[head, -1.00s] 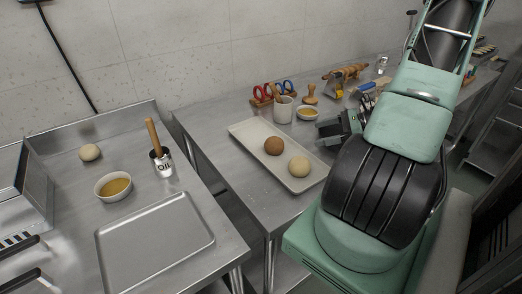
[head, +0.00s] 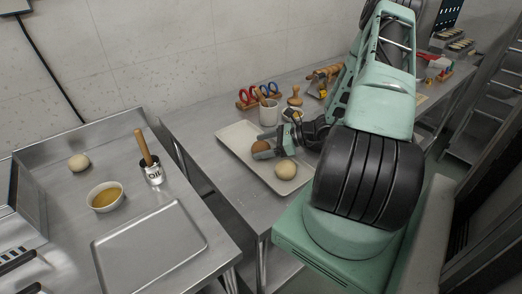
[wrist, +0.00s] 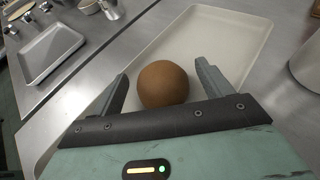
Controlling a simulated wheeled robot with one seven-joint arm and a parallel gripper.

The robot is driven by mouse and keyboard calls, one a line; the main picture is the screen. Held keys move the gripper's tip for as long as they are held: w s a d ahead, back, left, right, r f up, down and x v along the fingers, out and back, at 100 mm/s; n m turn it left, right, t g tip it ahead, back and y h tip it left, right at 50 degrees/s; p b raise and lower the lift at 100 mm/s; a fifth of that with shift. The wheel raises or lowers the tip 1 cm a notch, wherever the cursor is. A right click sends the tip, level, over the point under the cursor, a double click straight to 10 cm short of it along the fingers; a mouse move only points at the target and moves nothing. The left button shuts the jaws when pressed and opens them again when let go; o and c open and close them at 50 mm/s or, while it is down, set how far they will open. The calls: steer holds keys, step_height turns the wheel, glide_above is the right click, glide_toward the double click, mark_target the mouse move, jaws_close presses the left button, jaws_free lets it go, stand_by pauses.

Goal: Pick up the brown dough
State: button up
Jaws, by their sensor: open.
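The brown dough (wrist: 163,84) is a round ball on a long pale tray (wrist: 218,32). My gripper (wrist: 162,69) is open, with one finger on each side of the ball in the wrist view. I cannot tell whether either finger touches it. In the head view my gripper (head: 270,149) is low over the tray and partly hides the brown dough (head: 262,144). The ball appears to rest on the tray.
A pale dough ball (head: 286,169) sits on the same tray, close to my gripper. An empty metal tray (head: 150,250) lies on the left counter.

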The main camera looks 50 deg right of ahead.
steer(key=shift+w+a+f, duration=0.25)
steer(key=shift+w, duration=0.1)
steer(key=c, duration=0.8)
